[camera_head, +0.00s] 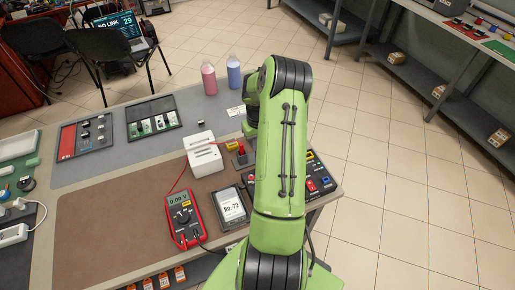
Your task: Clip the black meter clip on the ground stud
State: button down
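A red multimeter (184,219) lies on the brown mat, its display reading about 0.00 V. A red lead rises from it towards a white slotted box (203,153). A dark lead runs from its lower right towards my green arm and is lost behind it. I cannot make out the black meter clip or the ground stud; my arm covers part of the bench there. A small black block with a red part (240,157) and a yellow piece (232,146) sit right of the white box. My gripper is hidden behind my arm.
A dark panel with coloured switches (318,178) shows right of my arm at the bench edge. A display marked No. 72 (232,205) lies beside the meter. Pink (208,77) and blue (234,72) bottles stand at the back. The mat's left part is clear.

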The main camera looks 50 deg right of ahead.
notch_tip(320, 180, up, 7)
jog(key=shift+f+p, duration=0.1)
jog(key=shift+p, duration=0.25)
jog(key=shift+r+p, duration=1.05)
jog(key=shift+r, duration=0.4)
jog(key=shift+s+f, duration=0.1)
jog(key=shift+s, duration=0.35)
jog(key=s+d+f+b, duration=0.1)
jog(key=s+b, duration=0.1)
jog(key=s, duration=0.7)
jog(key=s+f+b, duration=0.2)
jog(key=s+b, duration=0.1)
jog(key=s, duration=0.5)
notch_tip(320, 180, down, 4)
jog(key=b, duration=0.3)
jog(key=shift+d+f+b, duration=0.1)
jog(key=shift+f+b, duration=0.05)
jog(key=shift+b, duration=0.2)
jog(key=shift+f+b, duration=0.3)
jog(key=shift+f, duration=0.15)
